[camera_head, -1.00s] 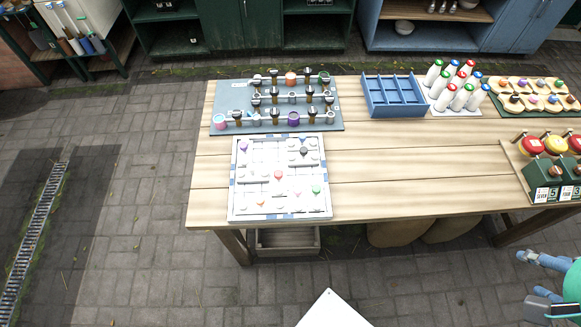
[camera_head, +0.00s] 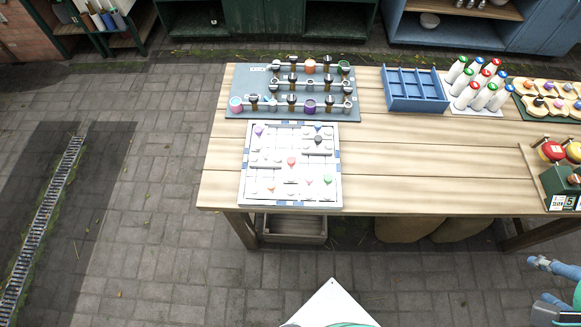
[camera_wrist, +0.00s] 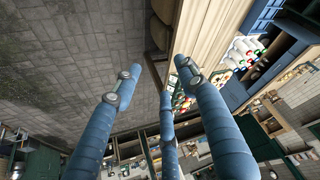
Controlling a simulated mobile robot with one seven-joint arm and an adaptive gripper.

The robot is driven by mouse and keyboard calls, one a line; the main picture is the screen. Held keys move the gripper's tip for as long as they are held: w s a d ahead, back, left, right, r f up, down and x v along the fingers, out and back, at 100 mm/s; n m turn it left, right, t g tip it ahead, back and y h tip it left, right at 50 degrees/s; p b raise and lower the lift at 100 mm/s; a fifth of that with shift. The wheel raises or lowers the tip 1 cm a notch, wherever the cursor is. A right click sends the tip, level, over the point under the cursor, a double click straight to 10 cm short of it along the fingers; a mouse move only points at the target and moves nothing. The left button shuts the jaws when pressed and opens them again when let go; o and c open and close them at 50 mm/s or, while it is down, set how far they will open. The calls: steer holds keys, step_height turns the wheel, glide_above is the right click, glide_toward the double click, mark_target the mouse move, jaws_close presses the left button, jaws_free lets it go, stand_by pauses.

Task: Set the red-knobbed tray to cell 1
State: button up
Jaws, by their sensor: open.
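A white board (camera_head: 243,190) with rails and coloured knobs lies at the table's front left. A red knob (camera_head: 291,161) stands near its middle; the edges of the tray under it blend into the white and cell labels cannot be read. My gripper (camera_head: 541,281) is at the lower right in the head view, off the table's front edge and far right of the board. In the wrist view my gripper (camera_wrist: 155,88) has its blue fingers spread with nothing between them. The board cannot be made out in the wrist view.
Behind the board is a blue-grey panel (camera_head: 245,108) with dark posts. A blue divided box (camera_head: 415,104), white bottles (camera_head: 468,90), wooden knobbed pieces (camera_head: 540,90) and a green unit with red and yellow tops (camera_head: 560,181) stand to the right. The table (camera_head: 420,160) is bare between.

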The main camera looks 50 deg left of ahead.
steer(key=shift+a, duration=0.1)
stand_by(0.3)
steer(key=w+a+f+g, duration=0.15)
steer(key=w+a, duration=0.25)
steer(key=a, duration=0.6)
steer(key=w+a+f+g+y+p, duration=0.15)
steer(key=w+a, duration=0.25)
steer(key=a, duration=0.5)
steer(key=w+a+f, duration=0.2)
steer(key=w+a, duration=0.2)
steer(key=a, duration=0.6)
steer(key=g+h, duration=0.2)
steer(key=g, duration=0.1)
glide_above(291, 160)
step_height(291, 160, down, 18)
steer(key=shift+r+y, duration=0.1)
steer(key=shift+y, duration=0.15)
step_height(291, 160, down, 14)
steer(key=shift+r+b, duration=0.1)
steer(key=shift+b, duration=0.5)
